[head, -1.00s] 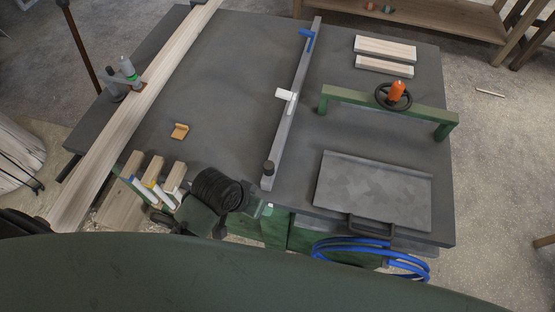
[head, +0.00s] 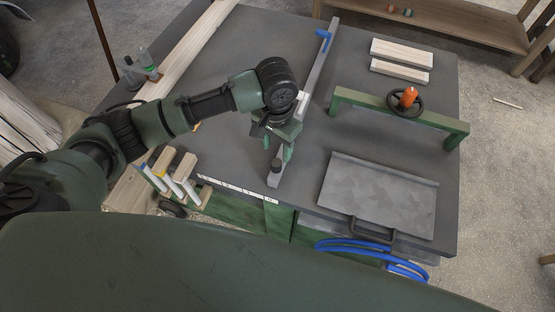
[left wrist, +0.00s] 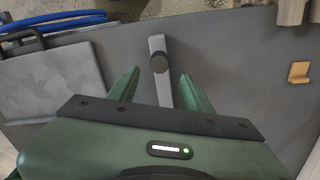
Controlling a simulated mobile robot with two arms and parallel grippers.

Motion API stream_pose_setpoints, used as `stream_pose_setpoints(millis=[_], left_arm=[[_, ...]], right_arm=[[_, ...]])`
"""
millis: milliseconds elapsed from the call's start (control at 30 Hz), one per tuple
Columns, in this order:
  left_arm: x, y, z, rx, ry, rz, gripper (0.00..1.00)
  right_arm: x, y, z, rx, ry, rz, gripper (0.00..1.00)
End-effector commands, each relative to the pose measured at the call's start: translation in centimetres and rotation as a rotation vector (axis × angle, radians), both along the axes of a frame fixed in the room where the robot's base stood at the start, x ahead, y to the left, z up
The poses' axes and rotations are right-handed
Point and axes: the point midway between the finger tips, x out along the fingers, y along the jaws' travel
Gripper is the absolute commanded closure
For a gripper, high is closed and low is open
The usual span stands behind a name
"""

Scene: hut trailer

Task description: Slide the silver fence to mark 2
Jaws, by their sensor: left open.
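The silver fence (head: 318,68) is a long grey bar lying across the dark table, with a blue piece at its far end and a dark round knob (head: 276,166) at its near end. My left gripper (head: 278,150) is over the near part of the fence, open and empty. In the left wrist view the fence (left wrist: 157,46) runs between the two spread fingertips (left wrist: 158,80), with a gap on each side. A white scale strip (head: 235,188) lies along the table's front edge, left of the fence's near end; its numbers are too small to read. My right gripper is not in view.
A green frame with a black handwheel (head: 403,103) and a grey metal plate (head: 378,196) are right of the fence. A long plank (head: 190,47) lies at the left. An orange-brown block (left wrist: 299,72) shows in the left wrist view. Table between plank and fence is mostly clear.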

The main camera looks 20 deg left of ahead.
Motion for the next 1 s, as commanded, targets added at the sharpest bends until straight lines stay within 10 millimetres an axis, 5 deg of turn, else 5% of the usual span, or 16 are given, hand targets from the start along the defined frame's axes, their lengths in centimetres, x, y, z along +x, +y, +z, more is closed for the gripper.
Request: stream_pose_setpoints(millis=[500,867,1000], left_arm=[[0.0,0.0,-6.8,-0.001,0.001,-0.001,0.51],[0.0,0.0,-7.6,0.000,-0.001,-0.002,0.51],[0.0,0.0,-7.6,0.000,-0.001,-0.002,0.87]], right_arm=[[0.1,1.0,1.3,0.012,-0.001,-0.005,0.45],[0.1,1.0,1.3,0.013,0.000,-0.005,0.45],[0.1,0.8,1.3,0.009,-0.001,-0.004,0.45]])
